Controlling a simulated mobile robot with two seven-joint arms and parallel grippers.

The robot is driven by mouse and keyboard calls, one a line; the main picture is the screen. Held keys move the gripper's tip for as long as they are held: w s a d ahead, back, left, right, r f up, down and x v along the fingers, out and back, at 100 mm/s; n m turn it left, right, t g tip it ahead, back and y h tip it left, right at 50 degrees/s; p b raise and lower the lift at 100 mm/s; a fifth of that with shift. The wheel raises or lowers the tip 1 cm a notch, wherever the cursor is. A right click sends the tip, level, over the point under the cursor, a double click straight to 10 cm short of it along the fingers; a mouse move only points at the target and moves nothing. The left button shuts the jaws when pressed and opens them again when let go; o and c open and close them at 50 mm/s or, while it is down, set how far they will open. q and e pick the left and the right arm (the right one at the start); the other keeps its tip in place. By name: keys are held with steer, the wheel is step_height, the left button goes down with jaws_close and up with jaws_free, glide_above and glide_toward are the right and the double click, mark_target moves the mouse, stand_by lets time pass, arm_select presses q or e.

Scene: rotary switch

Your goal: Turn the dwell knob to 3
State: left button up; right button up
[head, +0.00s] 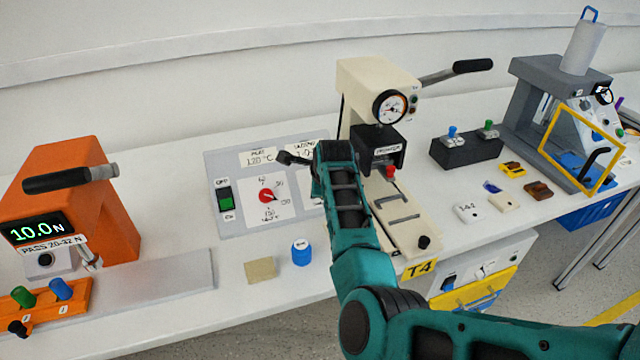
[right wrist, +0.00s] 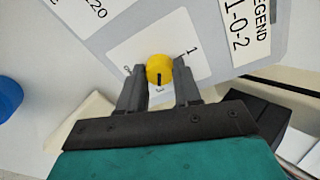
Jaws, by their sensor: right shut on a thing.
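The dwell knob (right wrist: 160,69) is a round yellow knob on a white square dial in the right wrist view. Its black mark points down the picture, toward a small numeral that I cannot read clearly. A "1" shows at the dial's upper right and another partly hidden mark at its left. My right gripper (right wrist: 160,88) is shut on the knob, with one finger on each side. In the head view my right arm and gripper (head: 290,159) reach over the control panel (head: 215,168) and hide this knob. My left gripper is not in view.
A red knob (head: 267,196) and a green switch (head: 225,199) are on the same panel. A cream press (head: 365,80) stands just right of my gripper. A blue cap (head: 301,252) and a beige block (head: 261,269) lie in front. An orange tester (head: 95,205) stands left.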

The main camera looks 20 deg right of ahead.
steer(key=shift+d+f, duration=0.1)
steer(key=o, duration=0.8)
steer(key=shift+c, duration=0.2)
steer(key=shift+s+r, duration=0.2)
steer(key=shift+r, duration=0.1)
steer(key=v, duration=1.2)
steer(key=shift+r, duration=0.15)
